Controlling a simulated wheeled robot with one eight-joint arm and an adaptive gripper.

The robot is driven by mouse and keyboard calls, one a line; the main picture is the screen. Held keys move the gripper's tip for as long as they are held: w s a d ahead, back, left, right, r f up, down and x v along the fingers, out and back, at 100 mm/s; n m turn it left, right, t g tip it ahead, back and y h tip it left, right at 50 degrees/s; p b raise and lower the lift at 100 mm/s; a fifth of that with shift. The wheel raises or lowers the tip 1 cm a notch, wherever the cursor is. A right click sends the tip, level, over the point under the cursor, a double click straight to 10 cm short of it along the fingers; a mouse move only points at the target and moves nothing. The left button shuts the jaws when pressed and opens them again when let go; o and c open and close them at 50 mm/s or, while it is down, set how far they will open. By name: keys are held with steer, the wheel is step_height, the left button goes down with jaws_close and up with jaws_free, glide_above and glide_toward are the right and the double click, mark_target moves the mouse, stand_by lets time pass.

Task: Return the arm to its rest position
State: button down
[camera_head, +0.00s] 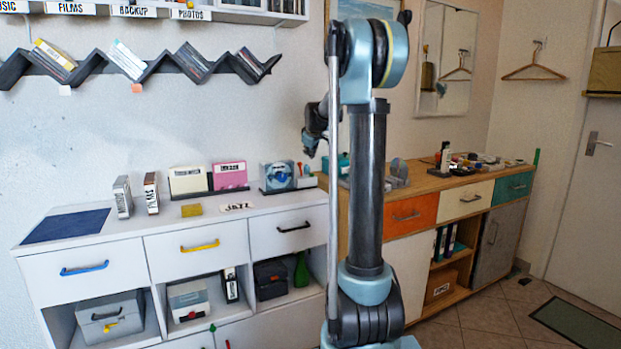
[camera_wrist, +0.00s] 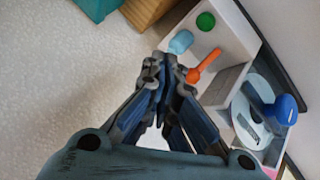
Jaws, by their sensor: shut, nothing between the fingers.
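My gripper (camera_wrist: 163,78) shows in the wrist view with its fingertips together and nothing between them. In the head view my arm stands upright and bends over at the top. The dark end of the arm (camera_head: 312,142) hangs left of the upright link, in front of the wall and above the right end of the white cabinet (camera_head: 235,222). The fingers are small in the head view. In the wrist view the gripper points past a pale box with an orange item (camera_wrist: 204,66), apparently below the fingertips.
The white cabinet top holds several disc cases and a disc stand (camera_head: 277,176). A wooden sideboard (camera_head: 425,187) with small items stands right of my arm. A zigzag wall shelf (camera_head: 97,66) hangs at upper left. Tiled floor (camera_head: 480,325) is open at lower right.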

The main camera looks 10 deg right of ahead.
stand_by(0.5)
steer(key=s+f+m+g, duration=0.2)
steer(key=s+f, duration=0.2)
steer(key=s, duration=1.1)
steer(key=s+f+m+g, duration=0.1)
steer(key=s+f+m, duration=0.15)
steer(key=s, duration=1.25)
steer(key=s+f+m+g, duration=0.2)
steer(key=s+f, duration=0.6)
steer(key=s, duration=0.5)
steer(key=s+f+m+g, duration=0.2)
steer(key=s+f, duration=0.7)
steer(key=s, duration=0.4)
steer(key=shift+s+d+f, duration=0.2)
steer(key=shift+d, duration=0.05)
steer(key=shift+w+f, duration=0.2)
steer(key=shift+w, duration=0.25)
steer(key=shift+a, duration=0.1)
